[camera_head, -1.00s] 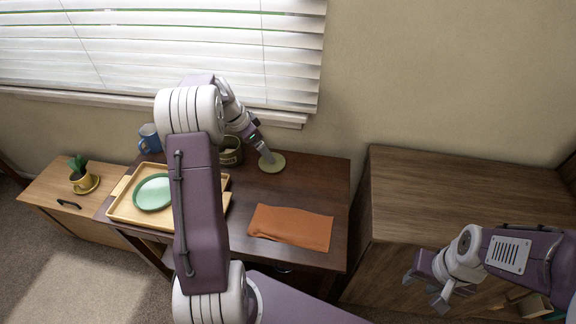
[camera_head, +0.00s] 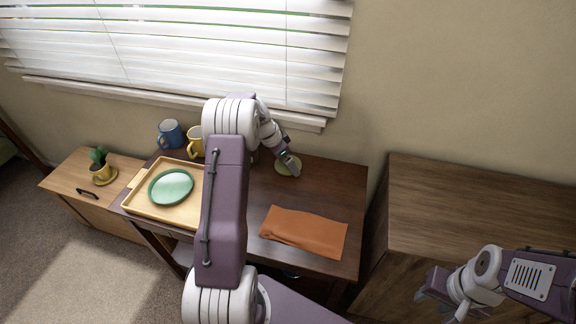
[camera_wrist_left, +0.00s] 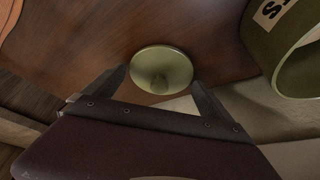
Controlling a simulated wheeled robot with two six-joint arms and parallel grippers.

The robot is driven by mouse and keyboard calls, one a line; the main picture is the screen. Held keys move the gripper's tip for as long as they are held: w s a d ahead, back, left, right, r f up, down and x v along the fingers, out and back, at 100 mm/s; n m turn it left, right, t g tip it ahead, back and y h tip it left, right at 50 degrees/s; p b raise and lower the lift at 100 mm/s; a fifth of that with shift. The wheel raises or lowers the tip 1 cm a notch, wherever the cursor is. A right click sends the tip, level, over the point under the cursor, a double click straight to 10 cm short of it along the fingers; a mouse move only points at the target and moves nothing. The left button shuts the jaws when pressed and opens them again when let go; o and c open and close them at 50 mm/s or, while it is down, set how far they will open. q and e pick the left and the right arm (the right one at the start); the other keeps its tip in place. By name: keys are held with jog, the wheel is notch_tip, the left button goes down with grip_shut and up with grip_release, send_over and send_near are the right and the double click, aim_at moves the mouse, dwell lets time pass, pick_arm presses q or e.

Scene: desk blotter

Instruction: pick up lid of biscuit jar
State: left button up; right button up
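The olive-green biscuit jar lid (camera_head: 283,168) lies on the dark desk, knob up. In the left wrist view the lid (camera_wrist_left: 176,66) shows as a round disc with its knob facing the camera. My left gripper (camera_head: 293,171) is over the lid, pointing down. Its fingers (camera_wrist_left: 157,88) are spread, with the lid just beyond and between the tips; I see no grip on the knob. The green jar (camera_wrist_left: 287,40), open and with dark lettering, stands beside the lid. My arm mostly hides it in the head view. My right gripper (camera_head: 437,303) hangs empty and open, low at the right.
A wooden tray (camera_head: 150,212) with a green plate (camera_head: 170,187) is on the desk's left. A blue mug (camera_head: 170,134) and yellow mug (camera_head: 196,141) stand behind. An orange cloth (camera_head: 304,232) lies in front. A brown cabinet (camera_head: 480,205) stands right.

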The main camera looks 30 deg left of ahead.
pick_arm(q)
jog(key=c, duration=0.8)
jog(key=shift+c, duration=0.2)
